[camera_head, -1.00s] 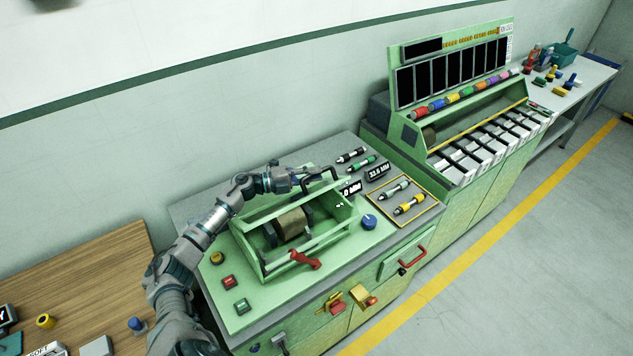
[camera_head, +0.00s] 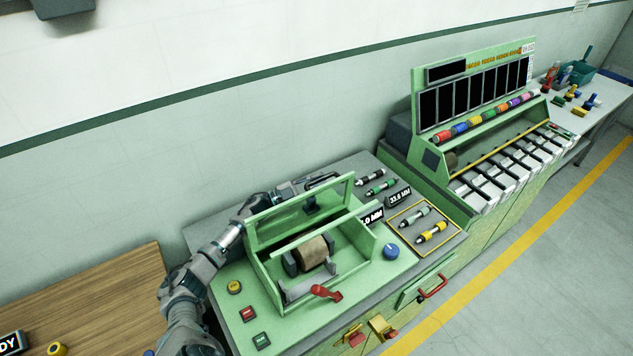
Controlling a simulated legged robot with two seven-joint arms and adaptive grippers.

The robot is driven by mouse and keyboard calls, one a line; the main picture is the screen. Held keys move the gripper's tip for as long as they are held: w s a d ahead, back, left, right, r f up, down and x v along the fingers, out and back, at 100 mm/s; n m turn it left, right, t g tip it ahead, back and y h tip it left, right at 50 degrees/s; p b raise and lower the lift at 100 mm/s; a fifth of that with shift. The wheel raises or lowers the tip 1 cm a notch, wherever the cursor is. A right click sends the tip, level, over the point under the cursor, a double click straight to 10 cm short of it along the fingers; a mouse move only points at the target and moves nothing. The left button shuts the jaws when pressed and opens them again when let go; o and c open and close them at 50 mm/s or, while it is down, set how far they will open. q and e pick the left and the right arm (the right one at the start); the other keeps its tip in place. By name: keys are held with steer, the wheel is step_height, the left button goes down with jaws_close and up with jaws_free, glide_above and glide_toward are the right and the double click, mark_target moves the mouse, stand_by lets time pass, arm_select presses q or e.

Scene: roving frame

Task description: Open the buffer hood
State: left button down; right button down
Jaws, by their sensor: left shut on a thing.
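The buffer hood (camera_head: 270,222) is a green-framed lid with a see-through pane on the green buffer box. It stands raised, hinged at the back of the box, and the opening below it is uncovered. Inside the box a brown buffing wheel (camera_head: 313,251) sits between dark mounts. My left arm comes in from the left and passes behind the hood. My left gripper (camera_head: 322,181) is at the hood's upper edge, partly hidden by it, shut on the hood's dark handle. The exact grip is hard to see. My right gripper is not in view.
A red lever (camera_head: 326,293) sticks out at the box front. A blue knob (camera_head: 391,251) and a yellow-framed tray (camera_head: 449,247) lie to its right. A green sorting cabinet (camera_head: 425,165) stands further right. The wall is close behind the bench.

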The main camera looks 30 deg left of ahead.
arm_select(q)
steer(key=shift+w+a+r+n, duration=0.15)
steer(key=shift+a+n, duration=0.15)
steer(key=shift+n, duration=0.2)
steer(key=shift+w+a, duration=0.1)
steer(key=shift+a, duration=0.2)
steer(key=c, duration=1.1)
jaws_free()
steer(key=shift+c, duration=0.2)
steer(key=shift+w+d+f, duration=0.1)
steer(key=shift+f, duration=0.2)
steer(key=v, duration=1.2)
steer(key=shift+f, duration=0.15)
